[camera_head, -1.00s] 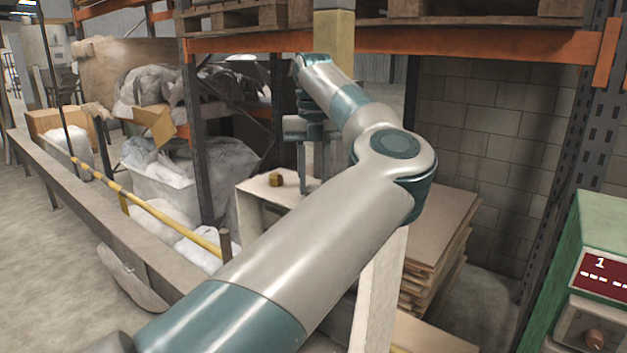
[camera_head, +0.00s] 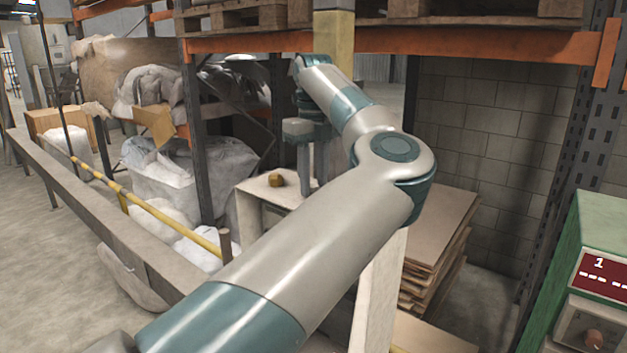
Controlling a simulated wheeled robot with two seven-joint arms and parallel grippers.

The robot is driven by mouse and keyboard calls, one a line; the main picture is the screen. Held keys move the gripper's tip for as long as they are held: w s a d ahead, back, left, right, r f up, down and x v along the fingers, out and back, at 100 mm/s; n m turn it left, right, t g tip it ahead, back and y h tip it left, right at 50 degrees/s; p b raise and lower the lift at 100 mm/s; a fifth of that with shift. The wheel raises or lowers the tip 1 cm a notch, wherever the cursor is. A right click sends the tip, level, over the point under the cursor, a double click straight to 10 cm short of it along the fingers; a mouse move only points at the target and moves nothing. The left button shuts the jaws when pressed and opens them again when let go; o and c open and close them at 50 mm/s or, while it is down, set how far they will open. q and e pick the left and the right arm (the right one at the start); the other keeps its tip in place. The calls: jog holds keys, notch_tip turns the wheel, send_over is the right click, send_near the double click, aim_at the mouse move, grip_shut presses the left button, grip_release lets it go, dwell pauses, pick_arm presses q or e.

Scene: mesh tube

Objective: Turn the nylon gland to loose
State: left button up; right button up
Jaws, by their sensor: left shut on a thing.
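My left arm crosses the picture from the lower left and bends over a small pale stand (camera_head: 262,188). My left gripper (camera_head: 306,184) points straight down at the stand's top. One grey finger shows; the other finger and the fingertips are mostly hidden behind my forearm. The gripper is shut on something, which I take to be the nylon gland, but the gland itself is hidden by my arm. A small brass-coloured block (camera_head: 277,181) lies on the stand just left of the gripper, apart from it. My right gripper is out of view.
A green machine with a red display (camera_head: 604,275) stands at the right. Stacked brown boards (camera_head: 440,240) lie behind my arm. A yellow rail (camera_head: 150,207) and a low beam run along the left. Orange racking (camera_head: 480,43) stands behind, with white sacks below.

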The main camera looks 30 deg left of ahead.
pick_arm(q)
jog(key=n, duration=0.3)
jog(key=shift+r+n, duration=0.1)
jog(key=shift+n, duration=0.3)
jog(key=n+p, duration=0.1)
jog(key=n, duration=0.3)
jog(key=shift+w+n, duration=0.1)
jog(key=shift+n, duration=0.2)
jog(key=n+p, duration=0.1)
jog(key=n, duration=0.7)
jog(key=shift+a+p, duration=0.1)
jog(key=shift+p, duration=0.25)
jog(key=n, duration=0.3)
jog(key=shift+n+p, duration=0.3)
jog(key=shift+n, duration=0.1)
jog(key=n, duration=0.3)
jog(key=shift+w+n, duration=0.1)
jog(key=shift+n, duration=0.2)
jog(key=n+p, duration=0.1)
jog(key=n, duration=0.4)
jog(key=shift+a+n, duration=0.1)
jog(key=shift+n, duration=0.7)
